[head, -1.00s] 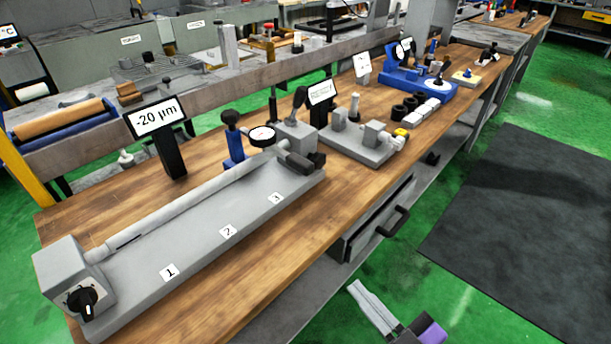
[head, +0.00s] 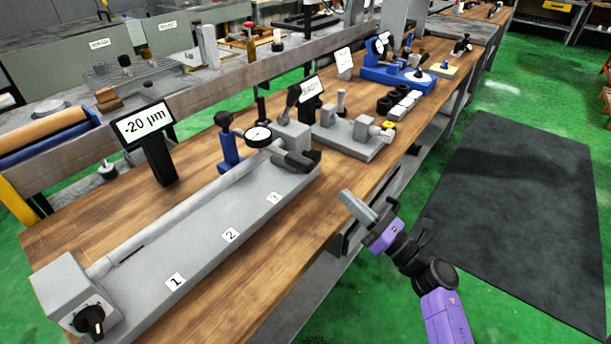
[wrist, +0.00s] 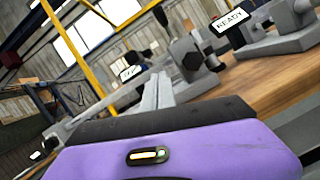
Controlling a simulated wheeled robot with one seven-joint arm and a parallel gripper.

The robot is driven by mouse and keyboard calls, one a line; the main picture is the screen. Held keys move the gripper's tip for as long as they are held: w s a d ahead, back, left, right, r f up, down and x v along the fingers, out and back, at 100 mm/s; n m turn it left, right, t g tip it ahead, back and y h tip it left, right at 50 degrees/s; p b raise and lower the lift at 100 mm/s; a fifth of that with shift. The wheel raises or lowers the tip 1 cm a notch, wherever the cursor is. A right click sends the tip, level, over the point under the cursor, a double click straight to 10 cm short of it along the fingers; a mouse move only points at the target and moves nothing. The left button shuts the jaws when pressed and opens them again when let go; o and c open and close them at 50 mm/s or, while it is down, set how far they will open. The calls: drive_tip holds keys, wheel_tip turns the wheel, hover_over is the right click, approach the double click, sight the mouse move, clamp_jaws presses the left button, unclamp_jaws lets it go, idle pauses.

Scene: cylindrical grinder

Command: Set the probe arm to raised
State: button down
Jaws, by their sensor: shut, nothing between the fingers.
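A dial gauge (head: 257,137) with a white face sits beside a blue stand (head: 229,152) topped by a black knob (head: 223,119). It stands behind the long round bar (head: 190,206) on the grey grinder bed, near the bar's right end. Which part is the probe arm, and whether it is up or down, I cannot tell for sure. My gripper (head: 349,200) is shut and empty, in the air by the bench's front edge, right of the bed and apart from it. Its pale fingers (wrist: 157,92) also show in the wrist view, pointing toward the bench fixtures.
A display (head: 145,123) reads -20 µm behind the bed. A black-handled block (head: 292,130) and a dark cylinder (head: 297,160) stand at the bed's right end. A grey fixture (head: 350,132) is farther right. A black dial (head: 89,320) is at front left.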

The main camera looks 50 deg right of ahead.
drive_tip(key=n, duration=0.1)
drive_tip(key=a+f+n+y, duration=0.1)
drive_tip(key=n, duration=0.1)
drive_tip(key=a+f+n+y, duration=0.1)
drive_tip(key=n, duration=0.1)
drive_tip(key=shift+w+a+f+g, duration=0.1)
drive_tip(key=shift+a+f+g, duration=0.15)
drive_tip(key=shift+g, duration=0.15)
drive_tip(key=shift+w, duration=0.1)
drive_tip(key=p+x, duration=0.2)
drive_tip(key=x, duration=0.7)
drive_tip(key=shift+w+r, duration=0.25)
drive_tip(key=shift+w, duration=0.05)
drive_tip(key=shift+w+r+p, duration=0.1)
drive_tip(key=shift+r+p, duration=1.3)
drive_tip(key=shift+r, duration=0.5)
